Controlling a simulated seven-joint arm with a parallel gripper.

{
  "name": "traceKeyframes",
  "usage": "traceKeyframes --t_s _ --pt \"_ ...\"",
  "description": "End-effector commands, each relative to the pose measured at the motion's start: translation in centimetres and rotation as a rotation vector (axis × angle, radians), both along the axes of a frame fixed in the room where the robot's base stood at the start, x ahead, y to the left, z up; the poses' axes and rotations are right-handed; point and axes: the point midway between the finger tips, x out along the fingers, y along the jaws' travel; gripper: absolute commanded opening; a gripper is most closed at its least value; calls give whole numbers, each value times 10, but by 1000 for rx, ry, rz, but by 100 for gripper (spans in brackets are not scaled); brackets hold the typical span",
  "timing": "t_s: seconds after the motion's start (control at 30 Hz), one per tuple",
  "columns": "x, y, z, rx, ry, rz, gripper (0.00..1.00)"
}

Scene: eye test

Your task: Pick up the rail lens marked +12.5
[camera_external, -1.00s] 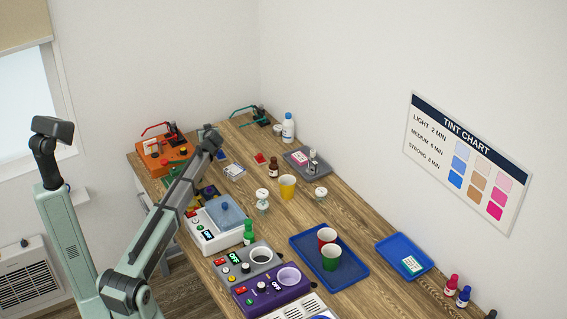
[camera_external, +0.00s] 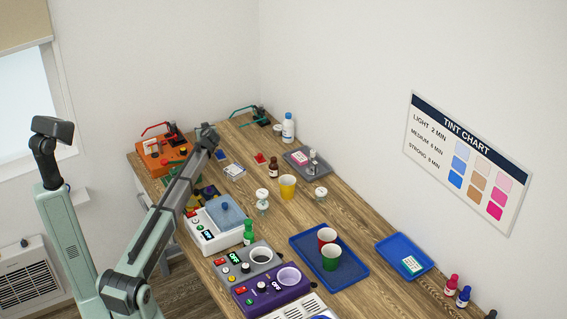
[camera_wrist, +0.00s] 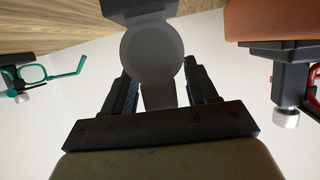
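In the wrist view a plain dark grey round disc with a short tab (camera_wrist: 152,55) stands in front of a dark block, between my fingers. It may be a rail lens. No +12.5 marking is readable on it. My gripper (camera_wrist: 158,82) has its two fingers apart, one on each side of the disc and tab, with a gap beside the tab. Contact with the disc cannot be told. In the external view my gripper (camera_external: 208,135) is over the far left part of the bench, and my arm hides what lies under it.
An orange device with a red frame (camera_external: 155,158) stands left of my gripper. A teal frame on a black holder (camera_external: 255,116) is to the right. Bottles, a yellow cup (camera_external: 287,187) and a grey tray (camera_external: 297,152) are farther right. A white machine (camera_external: 205,238) stands nearer.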

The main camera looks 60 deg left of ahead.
Motion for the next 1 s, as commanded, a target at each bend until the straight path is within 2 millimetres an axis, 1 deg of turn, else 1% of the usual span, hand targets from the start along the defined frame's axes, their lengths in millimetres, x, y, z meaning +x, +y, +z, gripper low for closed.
traceKeyframes --t_s 0.03,0.07,0.47,0.67,0.77,0.87,1.0 --pt "0 0 0 0 0 0 46" --pt "0 0 0 0 0 0 44" --pt "0 0 0 0 0 0 5" --pt "0 0 1 1 0 0 5" --pt "0 0 4 1 0 0 5" --pt "0 0 14 2 -2 -1 5" --pt "0 0 36 2 -1 0 5"
